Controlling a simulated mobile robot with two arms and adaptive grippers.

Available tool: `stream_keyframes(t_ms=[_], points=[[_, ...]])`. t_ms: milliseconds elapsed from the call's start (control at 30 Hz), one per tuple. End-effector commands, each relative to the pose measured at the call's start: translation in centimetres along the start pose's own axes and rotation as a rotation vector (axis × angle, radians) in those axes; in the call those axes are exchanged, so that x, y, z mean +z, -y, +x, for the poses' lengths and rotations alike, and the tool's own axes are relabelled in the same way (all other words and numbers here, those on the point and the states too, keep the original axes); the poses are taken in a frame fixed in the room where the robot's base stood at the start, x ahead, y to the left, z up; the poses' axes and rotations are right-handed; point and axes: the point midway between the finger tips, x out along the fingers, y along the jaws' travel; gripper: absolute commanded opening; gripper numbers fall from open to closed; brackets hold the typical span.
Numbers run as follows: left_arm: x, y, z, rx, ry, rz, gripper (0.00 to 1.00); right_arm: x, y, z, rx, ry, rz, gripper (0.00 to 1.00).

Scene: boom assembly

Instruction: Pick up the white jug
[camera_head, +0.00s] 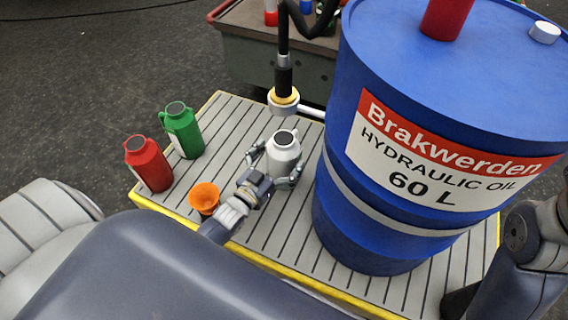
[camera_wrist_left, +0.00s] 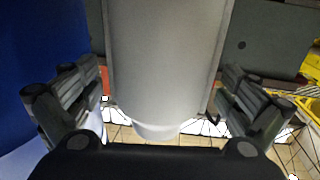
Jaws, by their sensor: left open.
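The white jug (camera_head: 284,150) stands upright on the slatted platform, left of the blue drum. It shows greyish-white and has a dark round opening on top. My left gripper (camera_head: 274,165) is open with one finger on each side of the jug. In the left wrist view the jug (camera_wrist_left: 165,60) fills the middle between the two spread fingers of the gripper (camera_wrist_left: 160,105). A gap shows on both sides between fingers and jug. My right arm is at the right edge of the head view, but its gripper is out of sight.
A large blue hydraulic oil drum (camera_head: 335,235) stands close to the right of the jug. A red jug (camera_head: 149,165), a green jug (camera_head: 183,132) and an orange funnel (camera_head: 204,197) are to the left on the slatted platform (camera_head: 225,115). A black hose with a nozzle (camera_head: 284,85) hangs behind the jug.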

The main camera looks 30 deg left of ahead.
Motion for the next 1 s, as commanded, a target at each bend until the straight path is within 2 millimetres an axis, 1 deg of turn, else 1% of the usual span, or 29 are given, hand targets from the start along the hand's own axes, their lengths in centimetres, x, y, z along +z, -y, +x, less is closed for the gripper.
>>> stream_keyframes(t_ms=[33, 133, 400, 567, 600, 667, 700, 767, 800, 1000], points=[[0.20, 0.05, 0.71, 0.000, -0.004, 0.001, 1.00, -0.30, 0.11, -0.11, -0.004, -0.013, -0.001, 0.00], [0.15, 0.05, 1.37, 0.000, 0.000, 0.001, 1.00, -0.46, 0.17, 0.20, -0.008, -0.022, -0.003, 0.00], [-0.03, 0.05, 1.56, 0.000, 0.000, 0.001, 1.00, -0.49, 0.18, 0.44, -0.010, -0.024, -0.003, 0.00], [-0.02, 0.05, 1.54, 0.000, 0.000, 0.001, 0.64, -0.48, 0.18, 0.43, -0.010, -0.024, -0.003, 0.00], [-0.01, 0.05, 1.54, 0.000, 0.001, 0.001, 0.55, -0.48, 0.18, 0.43, -0.010, -0.024, -0.003, 0.00], [-0.01, 0.05, 1.54, 0.000, 0.001, 0.001, 0.41, -0.48, 0.19, 0.43, -0.010, -0.024, -0.003, 0.00], [0.00, 0.05, 1.53, 0.000, 0.001, 0.001, 0.32, -0.48, 0.19, 0.43, -0.010, -0.024, -0.003, 0.00], [0.00, 0.05, 1.53, 0.000, 0.001, 0.001, 0.18, -0.48, 0.19, 0.43, -0.010, -0.024, -0.003, 0.00], [-0.50, 0.06, 1.69, 0.001, -0.011, 0.002, 0.14, -0.48, 0.19, 0.47, -0.010, -0.024, -0.003, 0.00], [-0.47, 0.06, 1.68, 0.001, -0.010, 0.002, 0.14, -0.48, 0.19, 0.47, -0.010, -0.024, -0.003, 0.00]])
